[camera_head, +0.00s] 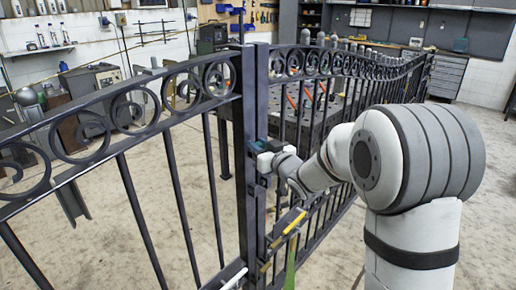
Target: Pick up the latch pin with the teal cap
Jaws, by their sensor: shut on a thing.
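My gripper (259,157) is at the dark metal gate's upright posts, where the two gate leaves meet, about mid-height. It is small in view and seen from behind, with my arm reaching in from the right. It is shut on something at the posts. A small blue-teal patch (259,144) shows right at the gripper and looks like the cap of the latch pin. The pin's shaft is hidden by the gripper and post, so I cannot tell whether it sits in the latch.
The scrollwork gate's left leaf (130,190) runs to the lower left; its right leaf (335,62) runs back to the right. A yellow-and-black piece (288,222) and a green strip (290,268) are just below my gripper. Workshop benches stand behind the gate.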

